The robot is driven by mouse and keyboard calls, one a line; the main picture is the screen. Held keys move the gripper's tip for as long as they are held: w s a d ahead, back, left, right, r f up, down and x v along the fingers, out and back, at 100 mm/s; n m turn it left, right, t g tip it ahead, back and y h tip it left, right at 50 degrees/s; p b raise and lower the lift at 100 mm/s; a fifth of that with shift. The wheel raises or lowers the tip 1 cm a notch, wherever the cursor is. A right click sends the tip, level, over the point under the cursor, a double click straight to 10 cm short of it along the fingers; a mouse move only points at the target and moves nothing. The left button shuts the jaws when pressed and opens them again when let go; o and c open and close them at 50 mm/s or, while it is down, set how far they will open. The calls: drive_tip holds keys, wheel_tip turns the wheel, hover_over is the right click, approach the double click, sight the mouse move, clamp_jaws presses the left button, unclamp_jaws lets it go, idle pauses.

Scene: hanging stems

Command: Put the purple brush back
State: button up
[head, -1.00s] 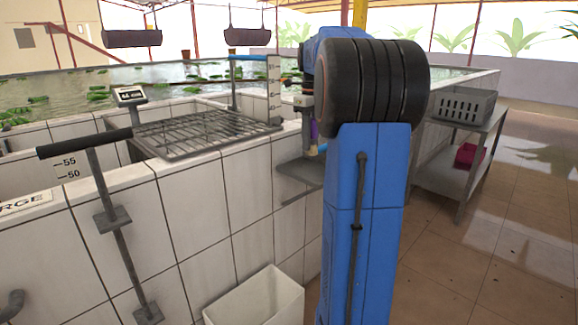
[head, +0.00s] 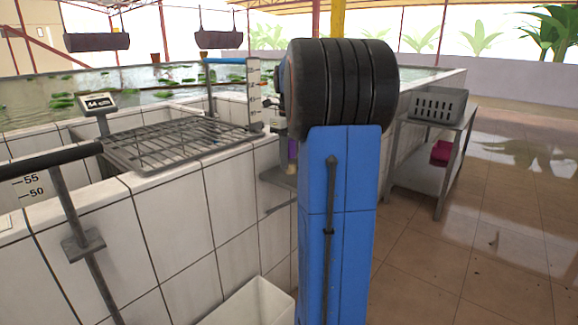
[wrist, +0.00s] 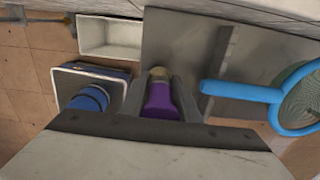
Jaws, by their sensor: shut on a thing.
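The purple brush (wrist: 160,101) is between the two fingers of my gripper (wrist: 160,88) in the wrist view, with its tan end pointing away from the wrist. My gripper is shut on it. In the head view only a sliver of the purple brush (head: 292,150) shows beside my blue arm, above a grey shelf (head: 277,178) on the tiled tank wall. My arm hides most of the gripper there. The same grey shelf (wrist: 185,45) lies beyond the brush in the wrist view; I cannot tell whether they touch.
A blue-rimmed net (wrist: 240,92) is right of the gripper in the wrist view. A white bin (head: 250,305) stands below the shelf. A metal grate (head: 180,142) covers part of the tank. A side table (head: 418,165) with a grey crate (head: 438,105) stands right; open tiled floor lies nearby.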

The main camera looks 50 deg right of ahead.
drive_tip(key=shift+f, duration=1.25)
drive_tip(key=o, duration=1.1)
drive_tip(key=shift+f, duration=0.1)
drive_tip(key=shift+o, duration=0.2)
